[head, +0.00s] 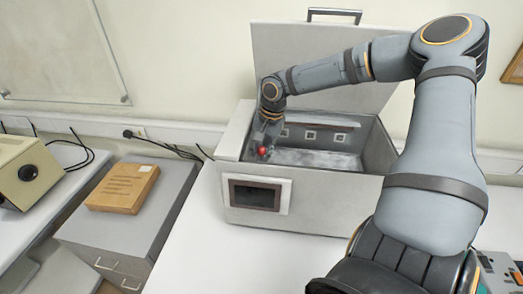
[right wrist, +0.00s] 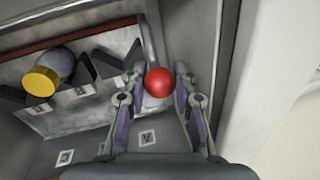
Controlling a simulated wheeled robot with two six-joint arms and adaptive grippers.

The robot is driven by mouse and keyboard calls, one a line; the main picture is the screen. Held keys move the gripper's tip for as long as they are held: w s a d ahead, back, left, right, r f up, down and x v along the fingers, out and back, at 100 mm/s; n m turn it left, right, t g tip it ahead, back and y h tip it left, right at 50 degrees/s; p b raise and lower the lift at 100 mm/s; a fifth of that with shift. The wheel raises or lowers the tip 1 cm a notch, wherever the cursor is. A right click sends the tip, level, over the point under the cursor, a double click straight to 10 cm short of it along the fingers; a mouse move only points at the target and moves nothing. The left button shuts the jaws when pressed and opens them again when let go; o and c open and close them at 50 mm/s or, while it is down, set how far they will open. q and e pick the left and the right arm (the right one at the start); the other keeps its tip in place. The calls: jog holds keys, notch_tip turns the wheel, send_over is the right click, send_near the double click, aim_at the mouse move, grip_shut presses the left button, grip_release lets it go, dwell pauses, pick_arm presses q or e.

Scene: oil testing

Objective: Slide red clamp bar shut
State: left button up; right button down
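The red ball-shaped knob (right wrist: 158,82) of the clamp bar sits between the two fingers of my right gripper (right wrist: 160,100) in the right wrist view. The fingers stand apart, with a small gap visible on each side of the knob. The knob's grey rod (right wrist: 149,42) runs up from it along the box wall. In the head view the red knob (head: 262,151) shows at the left inside of the open grey box (head: 330,213), under my right gripper (head: 264,140). My left gripper is not in view.
The box's lid (head: 320,60) stands open at the back. Inside, the right wrist view shows a round vessel with a yellow cap (right wrist: 41,82) by a dark notched rack. A brown package (head: 123,187) lies on a grey cabinet to the left. White table is clear in front.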

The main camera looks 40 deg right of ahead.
jog(key=shift+w+d, duration=0.4)
jog(key=shift+d, duration=0.05)
jog(key=shift+s+r, duration=0.1)
jog(key=shift+r, duration=0.05)
jog(key=c, duration=1.4)
grip_release()
jog(key=shift+a+r, duration=0.1)
jog(key=shift+a, duration=0.05)
jog(key=shift+o, duration=0.4)
jog(key=shift+s+a, duration=0.15)
jog(key=shift+s, duration=0.05)
notch_tip(320, 180, up, 12)
jog(key=s+d, duration=0.1)
jog(key=s, duration=0.1)
jog(key=shift+s, duration=0.1)
